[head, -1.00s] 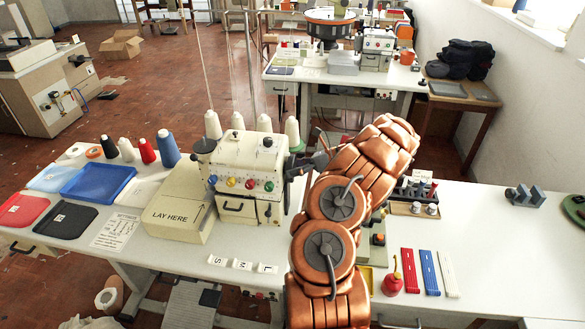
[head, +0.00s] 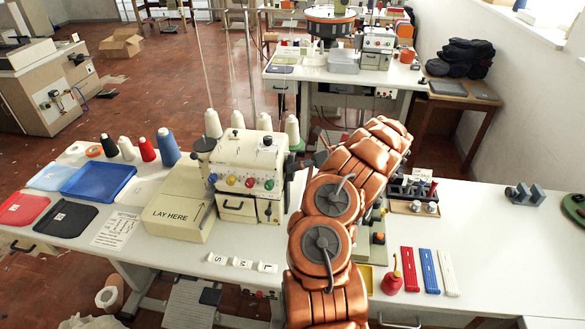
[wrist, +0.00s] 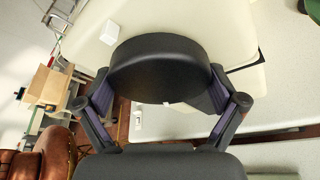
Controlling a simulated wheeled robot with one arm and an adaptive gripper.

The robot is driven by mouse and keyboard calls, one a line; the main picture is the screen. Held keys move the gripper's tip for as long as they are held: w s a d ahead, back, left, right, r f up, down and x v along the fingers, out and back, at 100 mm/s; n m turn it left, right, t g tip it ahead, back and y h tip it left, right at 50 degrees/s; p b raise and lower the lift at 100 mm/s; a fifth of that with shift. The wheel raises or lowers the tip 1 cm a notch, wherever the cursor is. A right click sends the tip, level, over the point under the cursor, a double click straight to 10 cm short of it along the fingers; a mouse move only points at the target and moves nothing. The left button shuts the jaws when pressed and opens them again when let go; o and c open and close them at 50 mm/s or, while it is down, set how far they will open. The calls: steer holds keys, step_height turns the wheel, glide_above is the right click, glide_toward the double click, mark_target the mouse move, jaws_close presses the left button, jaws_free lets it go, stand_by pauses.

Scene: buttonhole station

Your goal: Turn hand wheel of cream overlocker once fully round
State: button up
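The cream overlocker (head: 238,165) stands on the white table in the head view, with coloured knobs on its front and thread cones behind. Its black hand wheel (wrist: 158,70) fills the middle of the wrist view, against the cream body. My gripper (wrist: 160,88) has one finger on each side of the wheel, and both pads appear to touch its rim. In the head view my gripper (head: 302,163) is at the right side of the overlocker, and my copper arm hides part of this area. The wheel's far side is hidden.
A box marked LAY HERE (head: 178,212) stands left of the overlocker. A blue tray (head: 98,182) lies further left. Right of my arm are a red oil can (head: 392,282), coloured strips (head: 428,272) and a small rack (head: 412,190). The table's right part is mostly clear.

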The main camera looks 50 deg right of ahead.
steer(key=shift+o, duration=0.4)
steer(key=v, duration=0.7)
steer(key=shift+s+d, duration=0.2)
steer(key=shift+d, duration=0.05)
steer(key=shift+r, duration=0.1)
